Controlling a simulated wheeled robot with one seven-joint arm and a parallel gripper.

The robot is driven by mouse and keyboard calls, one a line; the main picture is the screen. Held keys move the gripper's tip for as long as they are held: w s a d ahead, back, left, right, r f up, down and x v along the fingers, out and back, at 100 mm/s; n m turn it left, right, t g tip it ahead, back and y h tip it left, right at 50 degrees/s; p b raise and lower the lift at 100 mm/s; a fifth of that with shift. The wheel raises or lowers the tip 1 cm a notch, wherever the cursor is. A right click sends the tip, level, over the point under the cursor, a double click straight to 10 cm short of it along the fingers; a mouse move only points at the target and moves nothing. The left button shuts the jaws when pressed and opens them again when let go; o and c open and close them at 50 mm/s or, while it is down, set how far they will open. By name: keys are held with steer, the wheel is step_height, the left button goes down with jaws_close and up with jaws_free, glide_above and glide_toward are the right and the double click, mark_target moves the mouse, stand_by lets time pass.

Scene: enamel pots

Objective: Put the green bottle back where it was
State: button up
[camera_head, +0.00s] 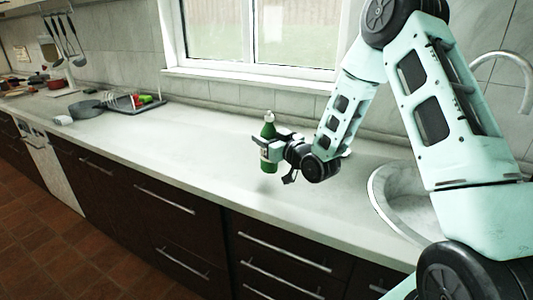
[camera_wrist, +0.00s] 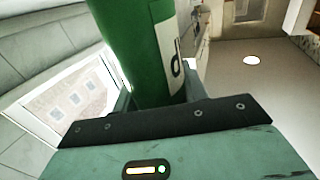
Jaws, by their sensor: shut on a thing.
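The green bottle (camera_head: 269,130) has a pale cap and a white label. It is upright over the light countertop, in front of the window. My gripper (camera_head: 268,146) is shut on the bottle's body, coming from the right. In the wrist view the bottle (camera_wrist: 145,50) fills the upper middle, with part of its label visible, and it stands between the fingers of my gripper (camera_wrist: 155,100). A faint shadow shows below the bottle in the head view, so its base seems a little above the counter.
The countertop (camera_head: 190,135) is clear to the left of the bottle. A round sink (camera_head: 385,195) with a tap (camera_head: 520,75) is at the right. The window (camera_head: 255,35) is behind.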

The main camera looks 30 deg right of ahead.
steer(key=shift+f, duration=2.05)
steer(key=shift+f, duration=0.1)
steer(key=o, duration=1.2)
